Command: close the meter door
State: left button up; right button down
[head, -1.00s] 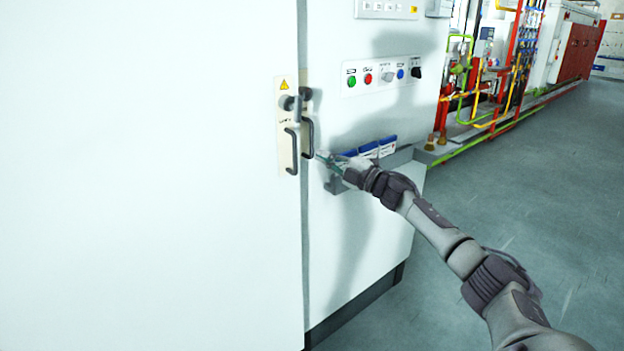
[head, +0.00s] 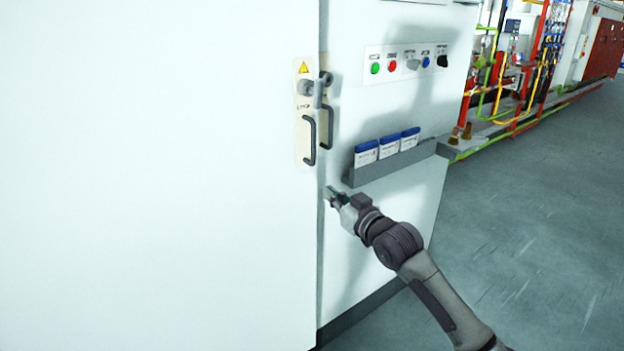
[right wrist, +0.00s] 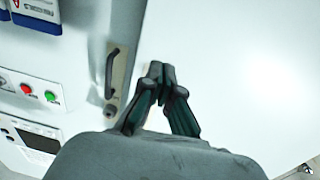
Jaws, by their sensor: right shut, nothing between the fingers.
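The white meter door (head: 160,180) fills the left of the head view. Its free edge runs down beside a cream plate with a warning sign (head: 304,68) and a dark bar handle (head: 309,138). A second dark handle (head: 328,127) shows just right of that edge. My right gripper (head: 332,194) is shut and empty, below the handles and close to the door's edge; I cannot tell whether it touches. In the right wrist view its fingertips (right wrist: 160,69) are together, right of a dark handle (right wrist: 110,72). My left gripper is out of view.
The cabinet face right of the door carries a row of buttons (head: 392,67) and a grey ledge (head: 400,160) holding blue-and-white packs (head: 388,147). Coloured pipes (head: 505,85) stand at the back right. The grey floor (head: 540,230) at the right is clear.

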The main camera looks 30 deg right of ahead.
aim_at(306, 175)
jog(key=w, duration=0.8)
jog(key=shift+w+a+p, duration=0.1)
jog(key=shift+w+p, duration=0.2)
jog(key=shift+w, duration=0.1)
